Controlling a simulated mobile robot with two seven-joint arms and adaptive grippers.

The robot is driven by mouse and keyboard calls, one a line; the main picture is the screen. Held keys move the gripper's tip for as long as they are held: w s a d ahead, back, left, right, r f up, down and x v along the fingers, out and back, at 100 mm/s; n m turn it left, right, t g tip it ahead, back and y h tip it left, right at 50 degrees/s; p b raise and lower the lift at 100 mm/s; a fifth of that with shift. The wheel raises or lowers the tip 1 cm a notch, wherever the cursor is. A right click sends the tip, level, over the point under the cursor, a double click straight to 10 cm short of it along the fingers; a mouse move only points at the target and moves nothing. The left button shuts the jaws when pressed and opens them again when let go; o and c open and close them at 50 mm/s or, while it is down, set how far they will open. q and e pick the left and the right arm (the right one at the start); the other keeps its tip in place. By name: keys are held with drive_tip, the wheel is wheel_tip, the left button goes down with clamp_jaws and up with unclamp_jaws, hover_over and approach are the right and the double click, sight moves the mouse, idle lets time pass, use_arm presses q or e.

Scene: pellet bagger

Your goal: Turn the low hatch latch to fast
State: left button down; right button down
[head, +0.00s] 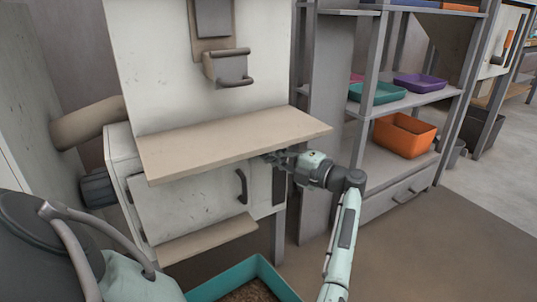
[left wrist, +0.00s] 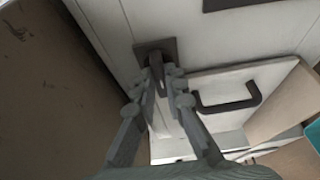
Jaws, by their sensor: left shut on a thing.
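The low hatch (head: 185,208) is a pale panel with a dark bar handle (head: 241,187) in the lower part of the white machine. In the left wrist view the hatch (left wrist: 225,88) and its handle (left wrist: 230,102) lie right of the latch (left wrist: 155,62). The latch is a dark lever on a square grey plate; its lever points down the picture towards my fingers. My left gripper (left wrist: 166,90) is shut on the lever. In the head view my left gripper (head: 273,158) is at the machine's right side, under the shelf edge, and the latch is hidden.
A beige shelf (head: 225,140) juts out just above my left gripper. A lower beige ledge (head: 208,241) sits under the hatch. A teal bin (head: 268,273) of pellets stands on the floor in front. A grey rack (head: 385,105) with trays and an orange bin (head: 404,134) stands to the right.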

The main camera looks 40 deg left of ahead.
use_arm(q)
drive_tip(key=c, duration=1.6)
unclamp_jaws()
drive_tip(key=shift+d, duration=0.1)
drive_tip(key=d, duration=0.4)
drive_tip(key=w+d, duration=0.1)
drive_tip(key=d, duration=0.6)
drive_tip(key=shift+w+d, duration=0.15)
drive_tip(key=shift+d, duration=0.25)
